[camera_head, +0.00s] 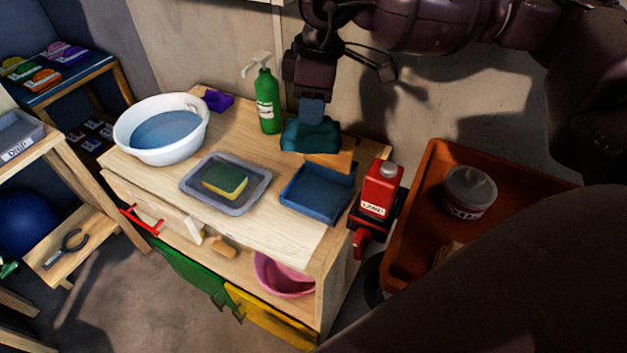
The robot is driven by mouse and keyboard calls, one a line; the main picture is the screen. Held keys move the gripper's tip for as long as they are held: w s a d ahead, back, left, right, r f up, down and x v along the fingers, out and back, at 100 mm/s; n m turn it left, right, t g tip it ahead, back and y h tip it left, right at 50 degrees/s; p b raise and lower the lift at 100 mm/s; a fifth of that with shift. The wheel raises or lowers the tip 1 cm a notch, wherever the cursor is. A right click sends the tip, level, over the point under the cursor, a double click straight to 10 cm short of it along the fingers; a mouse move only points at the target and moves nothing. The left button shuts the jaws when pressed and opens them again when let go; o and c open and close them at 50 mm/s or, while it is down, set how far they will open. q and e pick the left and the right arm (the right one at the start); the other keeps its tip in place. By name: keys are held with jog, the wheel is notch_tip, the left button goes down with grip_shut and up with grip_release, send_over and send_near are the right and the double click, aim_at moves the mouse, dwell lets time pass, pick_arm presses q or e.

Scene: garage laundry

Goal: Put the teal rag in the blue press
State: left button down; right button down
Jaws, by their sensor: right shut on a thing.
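The teal rag (298,139) is a bunched dark teal cloth in my right gripper (311,116). The gripper points down and is shut on the rag, at the back right of the wooden table. The blue press (309,209) is a shallow, open blue box with a wooden piece (334,160) at its back edge. The rag is behind and slightly left of the box opening; I cannot tell its exact height. The visible floor of the press looks empty. My left gripper is not in view.
A grey tray (257,199) with a green-yellow sponge (224,181) lies left of the press. A green bottle (266,102), purple object (217,100) and white basin (160,153) stand behind and left. A red container (377,190) and orange bin (416,211) are on the right.

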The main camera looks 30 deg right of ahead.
notch_tip(320, 180, down, 16)
jog(key=shift+r+b, duration=0.1)
jog(key=shift+b, duration=0.4)
jog(key=shift+f, duration=0.35)
jog(key=shift+f+b, duration=0.3)
jog(key=shift+f, duration=0.1)
jog(key=shift+f, duration=0.2)
jog(key=c, duration=1.1)
grip_release()
